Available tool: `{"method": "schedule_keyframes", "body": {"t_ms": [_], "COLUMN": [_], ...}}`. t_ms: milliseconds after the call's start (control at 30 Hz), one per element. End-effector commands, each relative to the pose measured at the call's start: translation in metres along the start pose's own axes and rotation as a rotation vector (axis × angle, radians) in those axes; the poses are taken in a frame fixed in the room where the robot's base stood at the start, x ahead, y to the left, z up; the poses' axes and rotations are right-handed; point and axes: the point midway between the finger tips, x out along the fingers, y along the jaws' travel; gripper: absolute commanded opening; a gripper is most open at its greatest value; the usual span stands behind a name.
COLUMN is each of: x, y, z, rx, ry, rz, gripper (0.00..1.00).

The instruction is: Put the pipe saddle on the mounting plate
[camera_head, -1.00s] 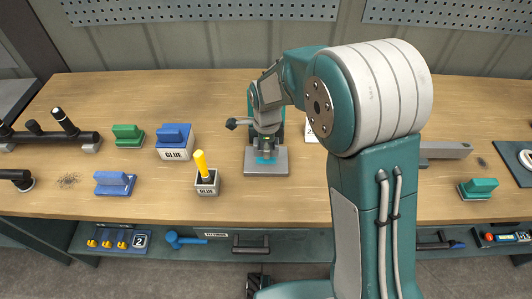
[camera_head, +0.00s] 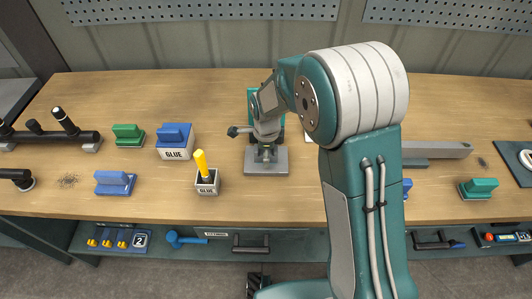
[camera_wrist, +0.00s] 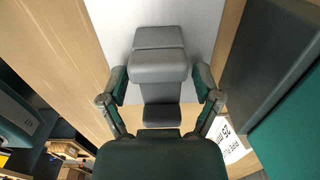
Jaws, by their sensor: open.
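The mounting plate (camera_head: 281,167) is a flat grey square on the wooden bench, left of my arm; it fills the upper middle of the wrist view (camera_wrist: 202,22). A grey stepped block, which looks like the pipe saddle (camera_wrist: 160,66), rests over this plate. My gripper (camera_head: 264,154) is over the plate. In the wrist view its two fingers (camera_wrist: 160,90) stand open on either side of the grey block, with small gaps beside it. The head view shows the block poorly among the fingers, and its exact contact with the plate cannot be told.
A teal upright piece (camera_head: 252,100) stands just behind the gripper. To the left are a cup with a yellow handle (camera_head: 207,185), a blue GLUE block (camera_head: 174,145), another blue block (camera_head: 114,184) and a green block (camera_head: 128,136). A teal block (camera_head: 479,188) lies right.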

Motion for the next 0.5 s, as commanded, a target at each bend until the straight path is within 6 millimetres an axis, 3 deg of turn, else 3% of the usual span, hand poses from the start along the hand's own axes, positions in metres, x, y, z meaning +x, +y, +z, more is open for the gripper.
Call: {"method": "schedule_keyframes", "body": {"t_ms": [233, 500], "x": [-0.014, -0.069], "y": [-0.001, -0.001], "z": [0.000, 0.000], "rx": [0.000, 0.000], "ry": [-0.001, -0.002], "rz": [-0.003, -0.004], "gripper": [0.82, 0.82]}}
